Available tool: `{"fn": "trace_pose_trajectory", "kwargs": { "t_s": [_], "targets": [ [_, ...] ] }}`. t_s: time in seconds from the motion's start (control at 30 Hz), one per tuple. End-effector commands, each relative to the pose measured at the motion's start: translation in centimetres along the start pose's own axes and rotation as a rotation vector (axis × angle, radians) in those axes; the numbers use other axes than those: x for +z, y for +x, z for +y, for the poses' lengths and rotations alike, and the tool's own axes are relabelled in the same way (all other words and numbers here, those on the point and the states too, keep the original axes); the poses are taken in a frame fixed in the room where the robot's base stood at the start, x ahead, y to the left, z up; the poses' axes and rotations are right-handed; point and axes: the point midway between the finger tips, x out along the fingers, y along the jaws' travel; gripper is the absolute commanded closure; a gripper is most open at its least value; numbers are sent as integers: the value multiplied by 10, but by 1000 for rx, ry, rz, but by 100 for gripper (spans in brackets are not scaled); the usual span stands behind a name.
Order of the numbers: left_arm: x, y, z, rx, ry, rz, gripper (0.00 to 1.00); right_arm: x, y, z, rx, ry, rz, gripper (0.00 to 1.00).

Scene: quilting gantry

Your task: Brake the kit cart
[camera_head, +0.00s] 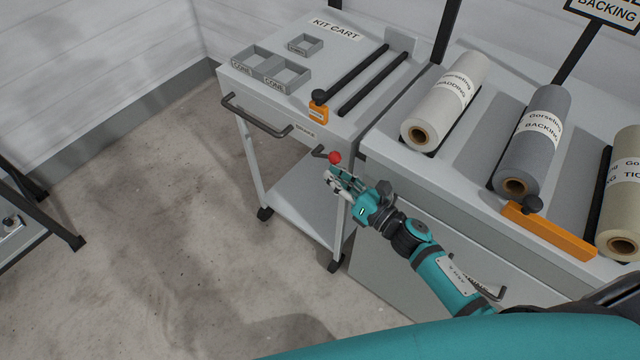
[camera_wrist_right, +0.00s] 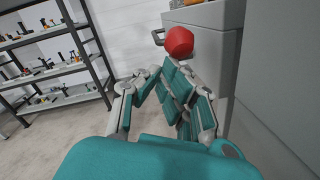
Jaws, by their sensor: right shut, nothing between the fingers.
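The kit cart (camera_head: 290,130) is a grey cart on castors, with a top tray and a lower shelf, beside the roll bench. A red ball knob (camera_head: 334,158) on a short dark lever sticks out of its front, near a small label that seems to read "BRAKE" (camera_head: 305,131). My right gripper (camera_head: 332,178) is shut and empty, just below and in front of the knob. In the right wrist view the red knob (camera_wrist_right: 179,41) shows just beyond the fingers (camera_wrist_right: 150,80); I cannot tell whether they touch it. My left gripper is out of view.
The cart's handle (camera_head: 256,117) juts out at the front left. The bench (camera_head: 470,160) holds rolls and an orange bar (camera_head: 550,232) to the right. A shelf rack (camera_wrist_right: 55,60) stands at left in the wrist view. The floor (camera_head: 160,220) left of the cart is clear.

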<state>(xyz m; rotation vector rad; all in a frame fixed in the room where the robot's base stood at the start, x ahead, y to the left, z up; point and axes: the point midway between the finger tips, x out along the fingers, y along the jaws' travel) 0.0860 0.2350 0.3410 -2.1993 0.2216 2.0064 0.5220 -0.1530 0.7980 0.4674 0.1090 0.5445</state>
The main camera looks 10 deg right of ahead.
Motion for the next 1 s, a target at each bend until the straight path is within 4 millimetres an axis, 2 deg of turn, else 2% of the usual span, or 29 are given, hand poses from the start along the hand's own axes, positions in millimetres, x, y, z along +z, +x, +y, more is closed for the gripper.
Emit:
{"fn": "trace_pose_trajectory", "kwargs": {
  "t_s": [0.4, 0.53, 0.67, 1.0],
  "targets": [
    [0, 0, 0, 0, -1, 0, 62, 1, 0, -1, -1, -1, -2, 100],
    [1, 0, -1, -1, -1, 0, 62, 0, -8, -1, -2, 0, 0, 100],
    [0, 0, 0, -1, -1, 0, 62, 0, -30, -1, -3, 1, 1, 100],
    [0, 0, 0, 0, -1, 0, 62, -1, -99, 0, -2, 1, 2, 100]
  ]
}}
